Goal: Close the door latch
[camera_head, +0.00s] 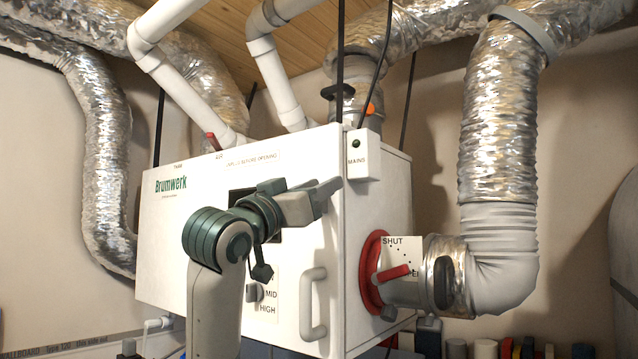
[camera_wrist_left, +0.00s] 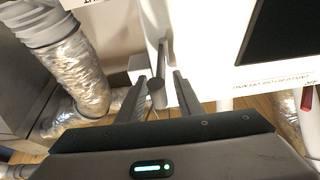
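The white furnace box (camera_head: 165,255), marked Brumwerk, hangs in the middle of the head view. My left gripper (camera_head: 328,189) is in front of the upper right of its front panel and points right. In the left wrist view, the left gripper's fingers (camera_wrist_left: 160,77) are apart. A dark grey lever with a rounded end (camera_wrist_left: 155,87), apparently the door latch, shows between them, with a gap on both sides. In the head view, my gripper covers this spot, so the latch cannot be clearly told apart there. My right gripper is not in view.
A white door handle (camera_head: 312,305) and a dial (camera_head: 254,292) sit below my left arm. A red damper lever (camera_head: 394,273) and a silver duct (camera_head: 497,110) stand to the right. The MAINS box (camera_head: 358,165) is close to the gripper. White pipes (camera_head: 180,85) rise above.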

